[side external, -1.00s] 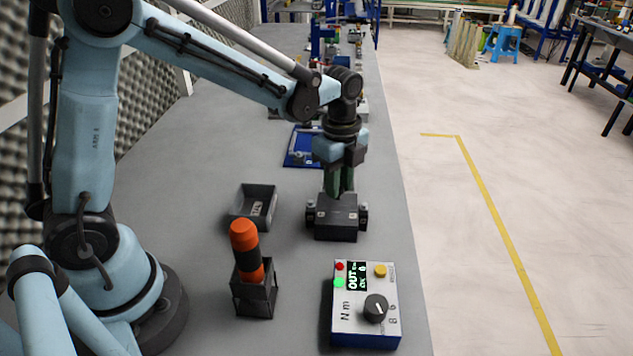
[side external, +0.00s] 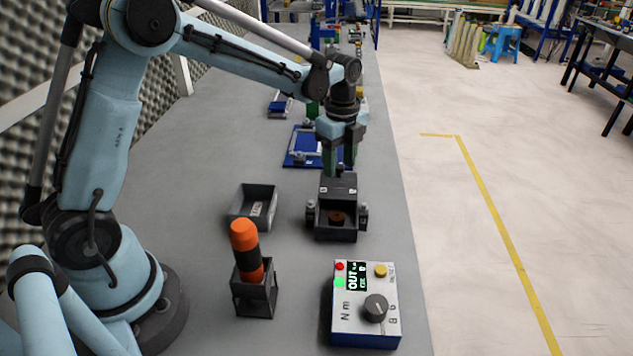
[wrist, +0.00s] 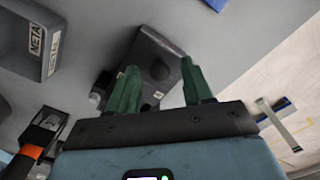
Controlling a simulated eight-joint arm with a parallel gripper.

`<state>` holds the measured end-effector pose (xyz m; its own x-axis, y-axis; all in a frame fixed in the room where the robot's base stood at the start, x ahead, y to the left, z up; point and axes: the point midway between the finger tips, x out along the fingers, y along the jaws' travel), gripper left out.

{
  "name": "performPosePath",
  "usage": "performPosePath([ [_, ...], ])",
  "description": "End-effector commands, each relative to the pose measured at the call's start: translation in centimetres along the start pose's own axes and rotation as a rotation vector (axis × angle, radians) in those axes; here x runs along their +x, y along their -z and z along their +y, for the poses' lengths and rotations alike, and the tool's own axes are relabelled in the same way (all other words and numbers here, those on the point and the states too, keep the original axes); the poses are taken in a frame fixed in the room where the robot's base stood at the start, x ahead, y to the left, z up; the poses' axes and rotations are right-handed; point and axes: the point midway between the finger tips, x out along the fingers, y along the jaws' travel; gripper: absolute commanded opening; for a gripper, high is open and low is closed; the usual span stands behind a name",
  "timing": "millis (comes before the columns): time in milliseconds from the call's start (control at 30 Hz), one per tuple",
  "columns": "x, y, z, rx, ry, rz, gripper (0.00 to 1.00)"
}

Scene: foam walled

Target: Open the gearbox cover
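The gearbox (side external: 335,232) is a small dark box on the grey bench in the side view. Its cover (side external: 338,187) is raised at the far side, and the box's front is uncovered, with a brownish round part (side external: 337,217) inside. My gripper (side external: 340,165) points down just behind and above the raised cover. In the wrist view its two green fingers (wrist: 158,88) are spread apart, with the dark cover (wrist: 170,50) and a round knob (wrist: 160,70) seen beyond the gap. I see no finger closed on the cover. Contact between fingers and cover cannot be made out.
A grey labelled tray (side external: 243,217) is left of the gearbox, and it also shows in the wrist view (wrist: 28,45). An orange-black tool (side external: 246,250) stands in a dark holder (side external: 254,297). A white-and-blue control box (side external: 366,325) is in front. A blue fixture (side external: 303,155) lies behind.

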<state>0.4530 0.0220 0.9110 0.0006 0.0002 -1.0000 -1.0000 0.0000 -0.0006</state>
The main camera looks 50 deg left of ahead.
Motion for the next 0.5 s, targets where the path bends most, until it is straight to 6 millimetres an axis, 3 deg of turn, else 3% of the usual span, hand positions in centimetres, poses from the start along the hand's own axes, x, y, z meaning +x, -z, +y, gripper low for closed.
performPosePath([
  [267, -0.2, 0.0, 0.0, 0.000, -0.001, 0.000, 0.50],
  [500, -2.9, 0.0, 0.1, 0.000, 0.000, 0.000, 0.50],
])
